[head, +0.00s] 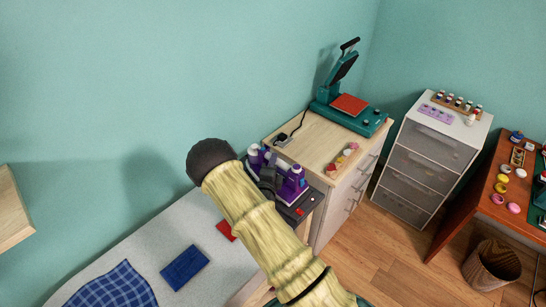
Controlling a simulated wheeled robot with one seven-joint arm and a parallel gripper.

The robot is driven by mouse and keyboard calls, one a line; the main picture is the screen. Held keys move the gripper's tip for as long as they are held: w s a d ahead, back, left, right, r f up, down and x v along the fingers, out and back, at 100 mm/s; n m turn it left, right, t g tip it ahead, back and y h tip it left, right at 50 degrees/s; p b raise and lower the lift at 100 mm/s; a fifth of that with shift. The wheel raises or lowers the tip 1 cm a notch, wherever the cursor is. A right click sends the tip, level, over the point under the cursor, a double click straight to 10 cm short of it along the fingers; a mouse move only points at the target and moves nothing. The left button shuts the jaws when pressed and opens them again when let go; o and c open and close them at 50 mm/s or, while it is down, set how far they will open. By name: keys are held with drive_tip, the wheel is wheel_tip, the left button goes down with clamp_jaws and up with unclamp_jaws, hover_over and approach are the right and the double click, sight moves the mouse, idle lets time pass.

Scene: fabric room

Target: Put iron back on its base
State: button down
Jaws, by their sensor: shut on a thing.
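My arm, in a pale yellow ribbed cover with a dark rounded joint, crosses the middle of the head view and covers part of the work surface. I cannot make out my gripper; the arm appears to hide it. I cannot clearly identify the iron or its base. A purple-and-white device (291,182) with a dark grey platform (301,209) and a small red part stands just right of the arm. Dark parts sit at its left side, and I cannot tell what they belong to.
A folded blue cloth (184,268), a red cloth (226,230) and checked fabric (112,288) lie on the pale table (165,242). A teal heat press (350,106) stands on the wooden cabinet (309,139). Drawers (428,162) and a wooden bin (491,265) are at right, with open floor between.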

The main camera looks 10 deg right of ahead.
drive_tip(key=shift+f, duration=0.15)
idle(0.3)
drive_tip(key=c, duration=1.2)
unclamp_jaws()
drive_tip(key=shift+f, duration=0.1)
drive_tip(key=b+v, duration=0.4)
drive_tip(key=v, duration=0.8)
drive_tip(key=shift+s+a, duration=0.15)
